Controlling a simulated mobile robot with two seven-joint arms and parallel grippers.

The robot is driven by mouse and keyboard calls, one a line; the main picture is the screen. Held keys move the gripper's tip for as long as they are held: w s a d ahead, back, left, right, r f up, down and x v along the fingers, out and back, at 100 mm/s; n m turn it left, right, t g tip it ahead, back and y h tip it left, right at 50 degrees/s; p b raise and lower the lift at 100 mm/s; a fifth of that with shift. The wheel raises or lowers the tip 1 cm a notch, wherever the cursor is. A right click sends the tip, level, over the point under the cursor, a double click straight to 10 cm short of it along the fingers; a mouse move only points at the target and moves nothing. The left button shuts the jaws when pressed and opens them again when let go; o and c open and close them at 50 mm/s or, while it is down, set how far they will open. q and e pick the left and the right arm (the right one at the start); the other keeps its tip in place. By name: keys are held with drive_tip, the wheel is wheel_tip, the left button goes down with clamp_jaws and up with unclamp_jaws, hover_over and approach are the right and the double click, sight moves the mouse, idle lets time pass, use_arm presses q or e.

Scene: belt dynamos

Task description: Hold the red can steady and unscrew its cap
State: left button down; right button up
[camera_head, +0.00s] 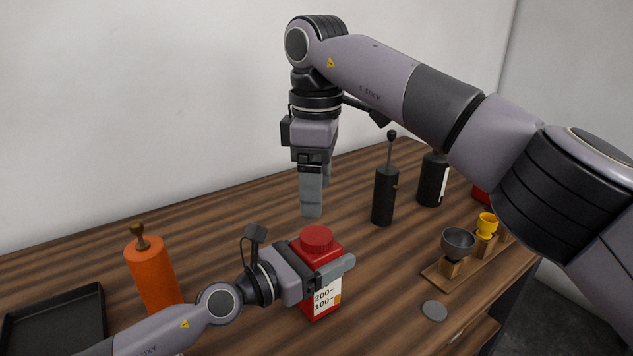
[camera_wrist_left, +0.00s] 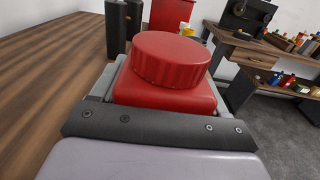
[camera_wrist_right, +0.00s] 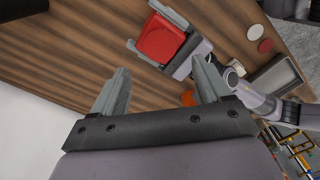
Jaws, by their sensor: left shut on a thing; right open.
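The red can (camera_head: 327,298) stands upright on the wooden table, with a white label on its front. Its ribbed red cap (camera_head: 317,239) sits on top, and it fills the middle of the left wrist view (camera_wrist_left: 171,58). My left gripper (camera_head: 325,272) is shut on the can from the side, below the cap. My right gripper (camera_head: 312,212) points down above and behind the can, clear of the cap. In the right wrist view its fingers (camera_wrist_right: 160,92) are apart with nothing between them, and the can with its cap (camera_wrist_right: 161,40) shows beyond them.
An orange cylinder (camera_head: 152,274) stands at left by a black tray (camera_head: 54,324). Black bottles (camera_head: 384,195) (camera_head: 432,180) stand behind at right. A wooden rack (camera_head: 470,262) holds a grey cup (camera_head: 458,242) and a yellow cup (camera_head: 487,224). A grey disc (camera_head: 434,310) lies near the front edge.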

sight(317, 234)
wheel_tip(317, 234, down, 8)
drive_tip(key=shift+f, duration=0.1)
idle(0.4)
